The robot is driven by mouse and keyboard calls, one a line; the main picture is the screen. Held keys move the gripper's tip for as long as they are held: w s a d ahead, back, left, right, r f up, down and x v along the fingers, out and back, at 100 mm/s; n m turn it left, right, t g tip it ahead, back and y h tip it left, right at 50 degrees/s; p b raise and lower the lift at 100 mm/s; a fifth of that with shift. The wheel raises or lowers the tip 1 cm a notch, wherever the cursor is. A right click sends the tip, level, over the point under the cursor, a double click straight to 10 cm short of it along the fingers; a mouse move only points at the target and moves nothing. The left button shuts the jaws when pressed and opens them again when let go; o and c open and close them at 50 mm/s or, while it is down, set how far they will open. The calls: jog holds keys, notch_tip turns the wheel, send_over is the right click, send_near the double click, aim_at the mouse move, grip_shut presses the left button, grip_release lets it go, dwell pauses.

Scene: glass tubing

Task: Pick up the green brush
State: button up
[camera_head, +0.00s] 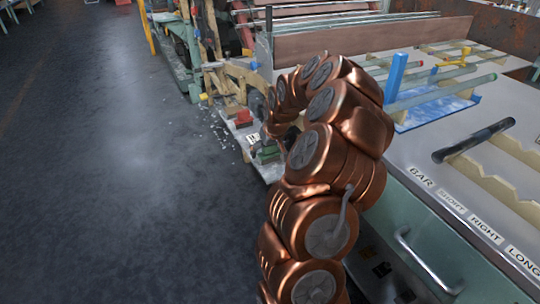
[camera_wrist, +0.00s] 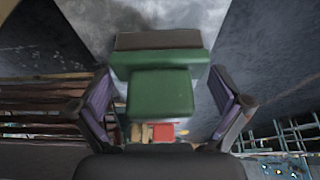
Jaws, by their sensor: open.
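The green brush (camera_wrist: 160,92) fills the middle of the wrist view, with a blocky green body and a dark grey-brown strip along its top end. My gripper (camera_wrist: 160,88) is open, with one finger on each side of the brush and a visible gap at both sides. Its fingers do not appear to touch the brush. In the head view the green brush (camera_head: 268,153) is a small green block low beside the bench, close to my arm.
A red block (camera_head: 243,118) sits just beyond the green brush, and it also shows in the wrist view (camera_wrist: 163,132). The workbench (camera_head: 405,160) with glass tubes, a blue post (camera_head: 395,78) and a drawer handle (camera_head: 428,262) stands at right. Open floor lies at left.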

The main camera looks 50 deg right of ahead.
jog(key=c, duration=1)
jog(key=shift+c, duration=0.2)
jog(key=shift+r, duration=0.1)
jog(key=shift+r+p, duration=0.65)
jog(key=shift+r, duration=1.25)
jog(key=shift+s+a+f, duration=0.15)
jog(key=shift+s+a, duration=0.45)
jog(key=shift+s, duration=0.2)
jog(key=s+a+r+p, duration=0.1)
jog(key=s+a, duration=0.6)
jog(key=s, duration=0.4)
jog(key=shift+s+a+r, duration=0.15)
jog(key=shift+s+a, duration=0.15)
jog(key=shift+a, duration=0.1)
